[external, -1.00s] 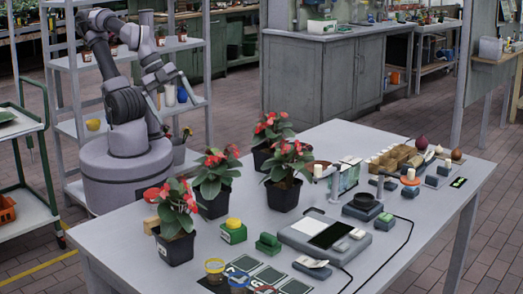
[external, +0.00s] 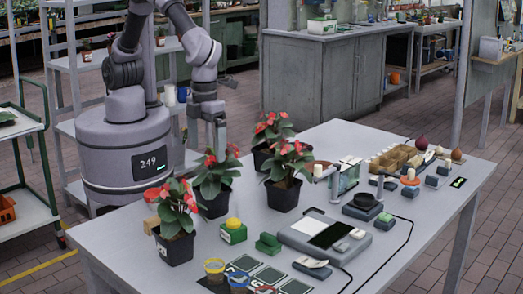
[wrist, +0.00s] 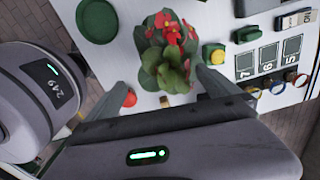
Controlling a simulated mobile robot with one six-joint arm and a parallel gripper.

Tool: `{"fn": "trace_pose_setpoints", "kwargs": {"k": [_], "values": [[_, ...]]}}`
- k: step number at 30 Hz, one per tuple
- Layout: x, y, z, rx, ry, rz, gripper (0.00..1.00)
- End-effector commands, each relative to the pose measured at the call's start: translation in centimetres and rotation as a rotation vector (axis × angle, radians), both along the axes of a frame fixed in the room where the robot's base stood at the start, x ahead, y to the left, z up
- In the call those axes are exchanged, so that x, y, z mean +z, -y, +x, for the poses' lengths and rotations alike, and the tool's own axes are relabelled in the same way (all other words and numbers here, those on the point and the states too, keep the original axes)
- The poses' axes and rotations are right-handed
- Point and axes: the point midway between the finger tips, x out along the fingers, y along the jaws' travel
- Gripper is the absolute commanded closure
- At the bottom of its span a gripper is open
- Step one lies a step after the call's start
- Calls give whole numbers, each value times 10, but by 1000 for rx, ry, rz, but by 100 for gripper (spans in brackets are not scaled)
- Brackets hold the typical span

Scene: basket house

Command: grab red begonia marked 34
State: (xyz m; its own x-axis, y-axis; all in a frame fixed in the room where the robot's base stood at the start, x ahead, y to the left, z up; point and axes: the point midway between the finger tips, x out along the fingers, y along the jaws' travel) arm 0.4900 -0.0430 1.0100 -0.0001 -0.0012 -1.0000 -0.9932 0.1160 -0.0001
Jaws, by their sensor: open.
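Several red-flowered begonias in dark pots stand on the table. In the external view one is at the front left (external: 175,230), one stands behind it near my arm (external: 213,185), one is in the middle (external: 284,180) and one is at the back (external: 268,140). The front-left pot has a small white label, too small to read; I cannot tell which pot is marked 34. My gripper (external: 217,148) points down, open and empty, close above the begonia near my arm. In the wrist view a begonia (wrist: 172,65) shows between and beyond the spread fingers (wrist: 170,84); its pot is hidden by leaves.
A green box with a yellow top (external: 233,230) and a green block (external: 268,244) stand right of the front pots. Numbered dark cards (external: 268,275) lie at the front edge. A scale-like device (external: 325,232) fills the middle right. The front-left pot sits near a wooden block (external: 151,224).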

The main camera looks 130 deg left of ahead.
Motion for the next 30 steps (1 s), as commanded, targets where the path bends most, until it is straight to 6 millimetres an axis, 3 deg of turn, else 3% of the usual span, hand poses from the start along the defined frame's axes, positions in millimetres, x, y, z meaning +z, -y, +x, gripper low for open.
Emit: {"fn": "trace_pose_setpoints", "kwargs": {"k": [1,6,14,19,26,30], "values": [[-24,0,-1,0,-3,0,0],[-67,-1,0,2,-1,1,0],[-93,-5,-1,3,0,1,0],[-128,-12,-1,2,-2,1,0],[-132,-11,-1,2,1,1,0],[-131,-12,-1,3,1,1,26]]}}
